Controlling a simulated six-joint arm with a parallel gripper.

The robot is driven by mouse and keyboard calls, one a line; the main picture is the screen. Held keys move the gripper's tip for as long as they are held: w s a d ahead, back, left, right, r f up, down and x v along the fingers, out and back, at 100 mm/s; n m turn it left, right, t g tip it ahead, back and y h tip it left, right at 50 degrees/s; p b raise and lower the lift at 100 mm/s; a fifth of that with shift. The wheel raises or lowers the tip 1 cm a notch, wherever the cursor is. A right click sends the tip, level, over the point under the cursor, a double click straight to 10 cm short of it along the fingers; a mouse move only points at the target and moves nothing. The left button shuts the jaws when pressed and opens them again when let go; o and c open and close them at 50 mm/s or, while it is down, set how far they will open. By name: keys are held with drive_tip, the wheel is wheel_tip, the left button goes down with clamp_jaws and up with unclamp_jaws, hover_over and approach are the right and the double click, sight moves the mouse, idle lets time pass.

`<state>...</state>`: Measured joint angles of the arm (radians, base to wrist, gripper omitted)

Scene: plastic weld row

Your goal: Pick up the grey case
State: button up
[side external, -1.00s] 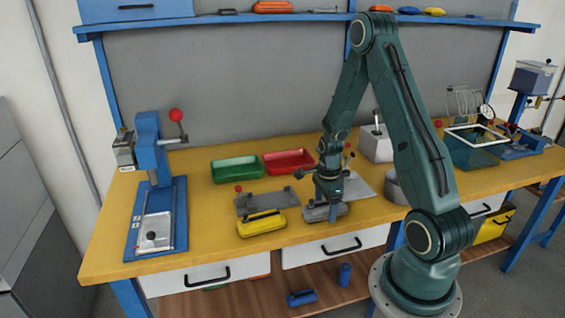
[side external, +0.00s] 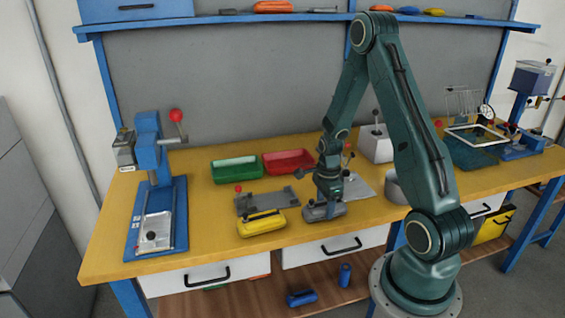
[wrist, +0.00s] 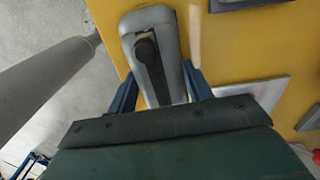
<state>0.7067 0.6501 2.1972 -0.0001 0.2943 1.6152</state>
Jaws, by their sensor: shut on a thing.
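The grey case (side external: 316,214) is a small rounded box near the front edge of the yellow bench, to the right of a yellow case. In the wrist view the grey case (wrist: 174,40) has a dark handle along its top. My gripper (side external: 331,207) points down over it. In the wrist view the blue fingers of my gripper (wrist: 161,92) are on both sides of the case, shut on it. The case appears to be on or very close to the bench top; I cannot tell if there is a gap. My gripper hides part of it.
The yellow case (side external: 262,223) and a grey fixture plate (side external: 268,201) are to the left. Green (side external: 235,169) and red (side external: 288,161) bins stand behind. A blue press (side external: 157,205) is at the far left. Bare bench lies between the press and yellow case.

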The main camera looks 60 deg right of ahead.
sight(322, 202)
drive_tip(key=shift+r, duration=0.15)
wheel_tip(322, 202, up, 20)
idle(0.7)
drive_tip(key=shift+f, duration=0.2)
drive_tip(key=w+a+r, duration=0.1)
drive_tip(key=w+a, duration=0.1)
drive_tip(key=w, duration=1.6)
drive_tip(key=f, duration=1.5)
drive_tip(key=shift+s+a+f, duration=0.2)
drive_tip(key=shift+f, duration=0.1)
drive_tip(key=shift+f, duration=0.1)
drive_tip(key=shift+f, duration=2.05)
drive_tip(key=shift+f, duration=0.15)
